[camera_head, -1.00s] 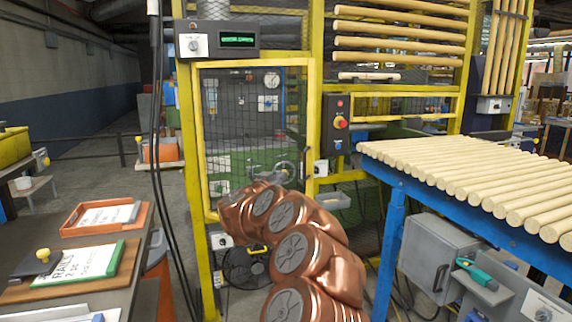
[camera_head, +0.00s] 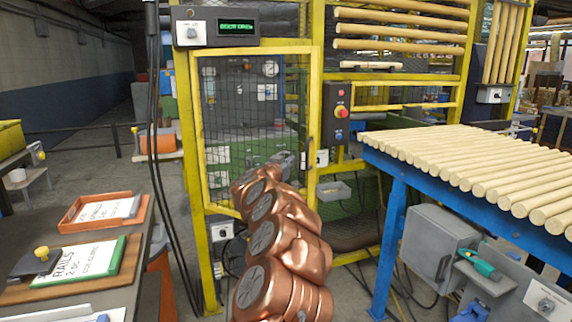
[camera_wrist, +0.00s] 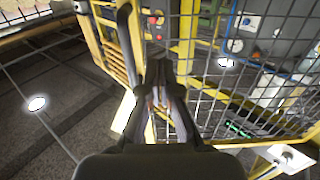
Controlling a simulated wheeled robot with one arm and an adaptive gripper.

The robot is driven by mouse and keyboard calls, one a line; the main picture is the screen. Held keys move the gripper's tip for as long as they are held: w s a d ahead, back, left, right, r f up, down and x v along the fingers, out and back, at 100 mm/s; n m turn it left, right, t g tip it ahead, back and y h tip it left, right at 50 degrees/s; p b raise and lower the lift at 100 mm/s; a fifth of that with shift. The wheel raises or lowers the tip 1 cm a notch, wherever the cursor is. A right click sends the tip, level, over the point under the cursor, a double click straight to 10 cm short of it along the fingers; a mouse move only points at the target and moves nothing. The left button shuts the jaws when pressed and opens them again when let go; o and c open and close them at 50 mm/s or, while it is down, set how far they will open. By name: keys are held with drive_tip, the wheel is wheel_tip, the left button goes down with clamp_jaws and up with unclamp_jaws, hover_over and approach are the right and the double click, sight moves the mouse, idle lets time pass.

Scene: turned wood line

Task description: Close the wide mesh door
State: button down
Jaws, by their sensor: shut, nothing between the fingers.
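The wide mesh door (camera_head: 246,110) has a yellow frame and dark wire mesh, and stands in the yellow machine guard in the head view. The display (camera_head: 236,26) above it appears to read door open. A dark upright handle (camera_head: 311,125) is on its right side. The mesh fills the right of the wrist view (camera_wrist: 235,85). My gripper (camera_wrist: 158,62) is shut and empty, in front of the mesh and beside a yellow frame bar with a dark tube. I cannot tell whether it touches them. In the head view my copper-coloured arm hides the door's lower right part.
A blue-legged rack of wooden rods (camera_head: 460,165) stands at right, with a grey box (camera_head: 437,245) below. A grey bench (camera_head: 130,260) with trays is at left. Black cables (camera_head: 160,150) hang left of the door.

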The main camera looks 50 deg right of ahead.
sight(301, 153)
drive_tip(key=shift+w+d+p, duration=0.2)
drive_tip(key=shift+d+p, duration=0.05)
drive_tip(key=shift+d, duration=0.85)
drive_tip(key=shift+w+d+p, duration=0.2)
drive_tip(key=shift+w+d, duration=0.05)
drive_tip(key=shift+d, duration=0.85)
drive_tip(key=shift+w+d+p, duration=0.2)
drive_tip(key=shift+d+p, duration=0.05)
drive_tip(key=shift+d, duration=0.85)
drive_tip(key=shift+r, duration=0.1)
